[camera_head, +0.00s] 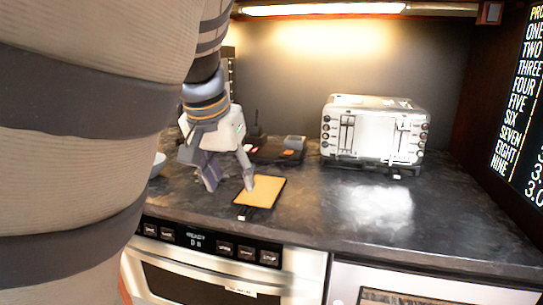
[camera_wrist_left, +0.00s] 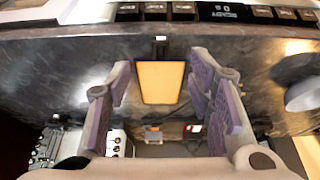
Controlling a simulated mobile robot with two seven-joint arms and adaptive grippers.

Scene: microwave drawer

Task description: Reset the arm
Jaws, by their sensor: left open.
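My left gripper (camera_head: 229,184) hangs over the dark countertop (camera_head: 330,219) with its fingers pointing down. In the left wrist view the fingers of my left gripper (camera_wrist_left: 160,92) are spread wide with nothing between them. A flat yellow-orange board with a dark edge (camera_head: 262,191) lies on the counter just beside the fingertips. In the left wrist view this board (camera_wrist_left: 161,82) shows beyond the fingers, in the gap. My left arm (camera_head: 80,170) fills the left of the head view and hides what is behind it. My right gripper is not in view.
A microwave drawer (camera_head: 215,285) with a button panel sits under the counter's front edge. A silver toaster (camera_head: 373,135) stands at the back right. A dark device with orange parts (camera_head: 277,150) lies behind the board. A pale bowl (camera_head: 158,164) is partly hidden at left. The right counter is clear.

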